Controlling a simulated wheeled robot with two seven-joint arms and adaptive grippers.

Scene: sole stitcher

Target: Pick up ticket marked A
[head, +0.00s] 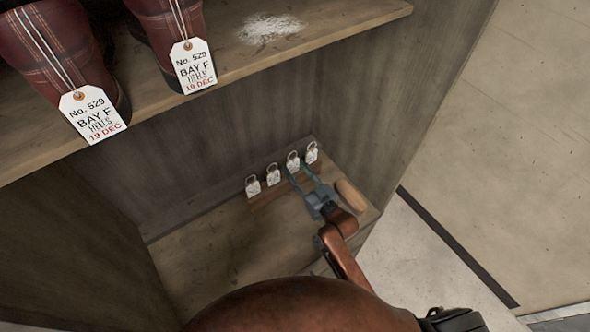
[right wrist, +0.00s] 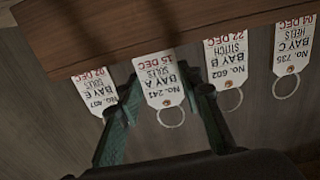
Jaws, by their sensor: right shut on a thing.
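In the head view this ticket (head: 293,162) is second from the right in a row along a wooden rack (head: 268,197). My right gripper (head: 303,176) reaches it from the front. The ticket's end is still at the rack's edge. My left gripper is not in view.
The BAY E ticket (right wrist: 97,94) hangs close outside one finger. BAY B (right wrist: 227,74) and BAY C (right wrist: 292,56) hang on the other side. A wooden handle-like piece (head: 351,196) lies right of the gripper. A shelf (head: 330,25) with tagged boots overhangs above.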

